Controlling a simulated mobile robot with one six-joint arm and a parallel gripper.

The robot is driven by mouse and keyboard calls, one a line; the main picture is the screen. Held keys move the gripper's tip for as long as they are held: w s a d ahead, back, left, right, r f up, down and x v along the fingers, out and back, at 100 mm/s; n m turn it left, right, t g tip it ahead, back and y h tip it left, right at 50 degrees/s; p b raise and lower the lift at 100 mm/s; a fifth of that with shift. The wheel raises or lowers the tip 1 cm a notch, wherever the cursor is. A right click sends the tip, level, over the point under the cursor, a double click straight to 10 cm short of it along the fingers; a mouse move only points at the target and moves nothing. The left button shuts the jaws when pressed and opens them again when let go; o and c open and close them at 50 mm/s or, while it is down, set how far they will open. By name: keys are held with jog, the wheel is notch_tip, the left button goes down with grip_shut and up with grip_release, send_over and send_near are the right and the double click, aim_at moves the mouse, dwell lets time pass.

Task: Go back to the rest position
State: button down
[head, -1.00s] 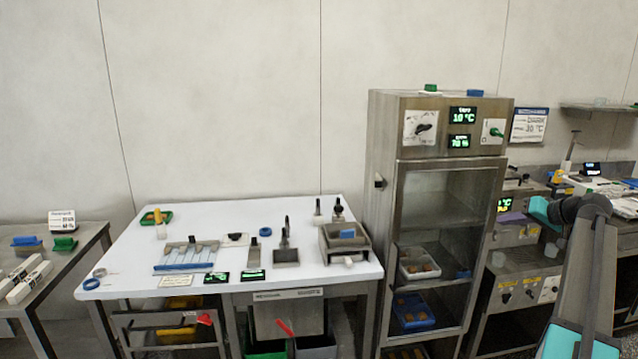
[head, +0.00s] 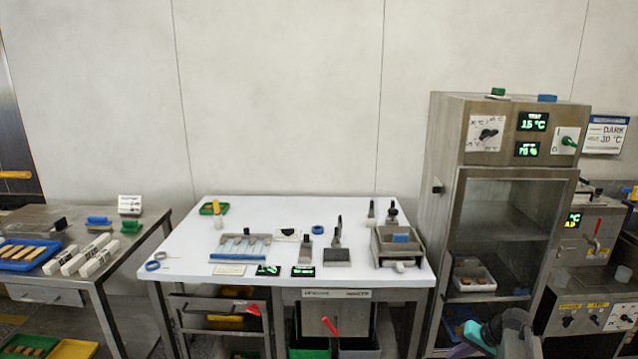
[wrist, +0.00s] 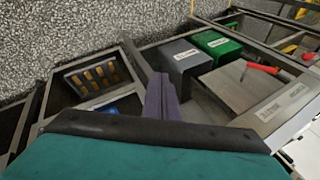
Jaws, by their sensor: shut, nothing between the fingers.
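My gripper (wrist: 160,97) shows in the wrist view as narrow purple-grey fingers beyond the dark edge of my wrist. The fingers are together with nothing between them. They stand over the floor-level units, apart from the bins behind them as far as I can tell. In the head view only part of my arm (head: 495,335), teal and dark, shows at the bottom right, in front of the cabinet's lower part.
A white-topped table (head: 250,215) with several tools stands in the middle. The steel cabinet (head: 455,200) is right of it, a side table (head: 150,225) left. The wrist view shows a grey bin (wrist: 185,62), a green bin (wrist: 217,45) and a steel box (wrist: 240,88) with a red handle.

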jog(key=s+a+f+n+g, duration=0.2)
jog(key=s+a+f+g, duration=0.3)
jog(key=s+a+f, duration=1.25)
jog(key=s+a+f+n+g+h, duration=0.1)
jog(key=s+a+f, duration=0.3)
jog(key=s, duration=0.8)
jog(key=s+a+f+n+g+h, duration=0.1)
jog(key=s+a+f+g+h, duration=0.2)
jog(key=s, duration=0.9)
notch_tip(320, 180, down, 3)
jog(key=shift+s+a+r+g, duration=0.2)
jog(key=shift+a+g, duration=0.2)
jog(key=shift+g, duration=0.1)
